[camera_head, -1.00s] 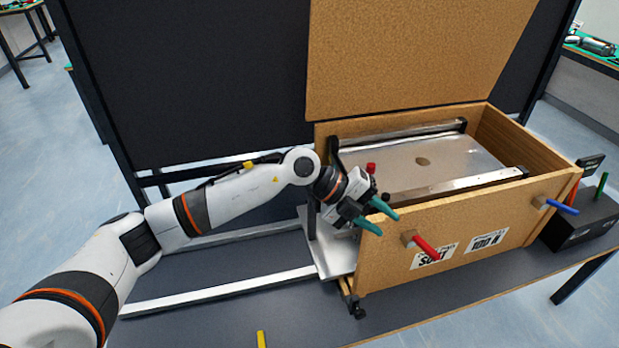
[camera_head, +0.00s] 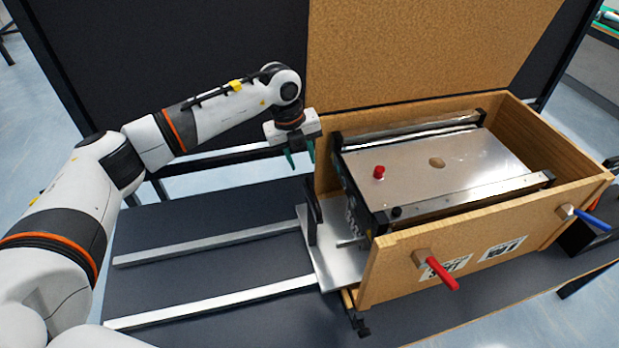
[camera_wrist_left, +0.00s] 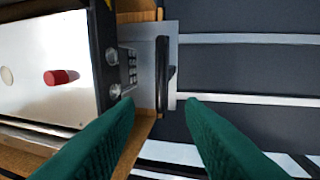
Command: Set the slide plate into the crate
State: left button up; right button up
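A bare metal plate (camera_head: 337,262) with an upright black handle (camera_head: 310,212) sits low at the left end of the wooden crate (camera_head: 400,290). It looks like the slide plate. Part of it lies inside the crate's open left end, and how far in is hidden. The plate (camera_wrist_left: 146,38) and its handle (camera_wrist_left: 163,75) also show in the left wrist view. My left gripper (camera_head: 300,160) is above and behind the handle, fingers pointing down, apart from everything. Its green fingers (camera_wrist_left: 160,120) are spread and empty in the left wrist view. My right gripper is out of view.
Two metal rails (camera_head: 215,240) run left from the plate across the dark table (camera_head: 200,275). A metal-topped unit with a red knob (camera_head: 379,172) fills the crate. Red (camera_head: 440,272) and blue (camera_head: 590,219) handles stick out in front. The crate's lid (camera_head: 430,50) stands open behind.

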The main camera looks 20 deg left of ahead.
aim_at(311, 190)
pick_arm(q)
jog(key=f, duration=0.3)
jog(key=d+f+p, duration=0.1)
jog(key=f, duration=0.3)
jog(key=w+f+p, duration=0.1)
jog(key=f, duration=0.2)
jog(key=shift+d+f, duration=0.2)
jog(key=shift+d, duration=0.2)
grip_shut()
